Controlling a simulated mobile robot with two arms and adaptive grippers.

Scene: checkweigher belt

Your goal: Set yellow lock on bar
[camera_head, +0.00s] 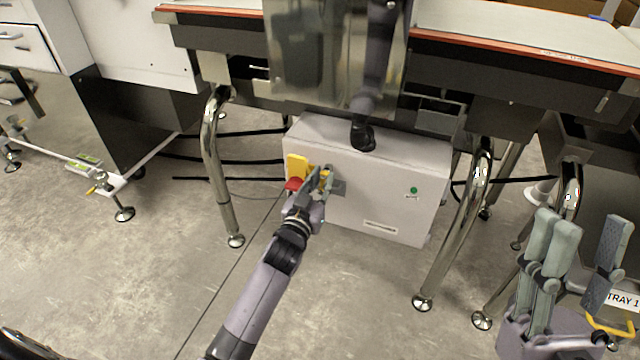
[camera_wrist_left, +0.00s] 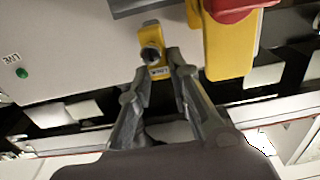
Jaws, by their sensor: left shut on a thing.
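The yellow lock (camera_wrist_left: 152,42) is between the fingertips of my left gripper (camera_wrist_left: 158,75), with a small printed label on its near end. In the head view my left gripper (camera_head: 321,178) is at the front of the white box under the belt, shut on the lock (camera_head: 326,182), which is mostly hidden by the fingers. A yellow switch plate (camera_head: 297,166) with a red handle (camera_head: 293,184) is just left of it. It also shows in the wrist view (camera_wrist_left: 229,50). I cannot clearly make out the bar. My right gripper (camera_head: 578,235) is empty, its fingers spread, at lower right.
The white box (camera_head: 385,195) has a green button (camera_head: 413,190). Shiny metal legs (camera_head: 218,150) stand on both sides. A tray labelled TRAY 1 (camera_head: 622,299) with a yellow item (camera_head: 612,327) is by my right gripper. The floor in front is clear.

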